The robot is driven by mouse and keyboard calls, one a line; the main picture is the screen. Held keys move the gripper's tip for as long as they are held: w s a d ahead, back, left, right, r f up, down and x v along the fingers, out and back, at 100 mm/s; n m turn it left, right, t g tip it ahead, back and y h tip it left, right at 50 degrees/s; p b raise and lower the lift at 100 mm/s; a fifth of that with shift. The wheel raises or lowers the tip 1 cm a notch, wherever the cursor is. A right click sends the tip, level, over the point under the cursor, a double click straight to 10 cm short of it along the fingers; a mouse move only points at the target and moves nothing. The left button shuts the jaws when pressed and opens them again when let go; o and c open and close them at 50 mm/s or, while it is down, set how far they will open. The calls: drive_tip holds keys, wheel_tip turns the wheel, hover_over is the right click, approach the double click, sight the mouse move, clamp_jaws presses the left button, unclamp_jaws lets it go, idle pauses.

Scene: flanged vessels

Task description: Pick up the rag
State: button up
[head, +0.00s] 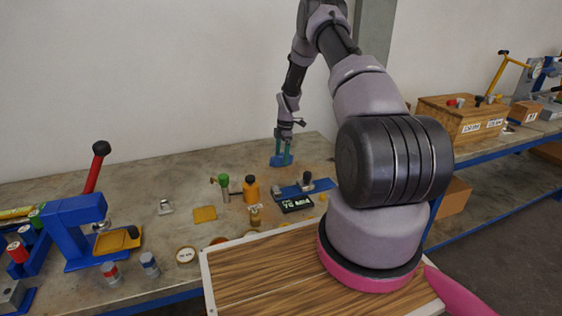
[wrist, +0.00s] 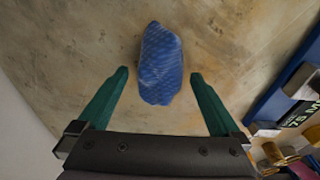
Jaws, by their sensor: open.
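The rag (wrist: 161,64) is a crumpled blue cloth lying on the worn workbench top. In the wrist view it lies between and a little beyond the tips of my gripper (wrist: 158,76), with bare bench on both sides of it. The two green fingers are spread apart and hold nothing. In the head view my gripper (head: 282,157) points down near the back of the bench. A bit of blue at the fingertips there is the rag (head: 277,161), mostly hidden by the fingers.
A blue fixture (head: 300,189) and a black label plate (head: 297,204) stand near the gripper, on the right in the wrist view. An orange bottle (head: 251,190) and a green-topped valve (head: 223,187) stand nearer. A blue press (head: 77,225) is at left. Bench left of the rag is clear.

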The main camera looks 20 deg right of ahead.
sight(282, 156)
drive_tip(key=c, duration=1.4)
drive_tip(key=shift+r, duration=0.1)
wheel_tip(282, 156, up, 10)
drive_tip(key=shift+f, duration=0.1)
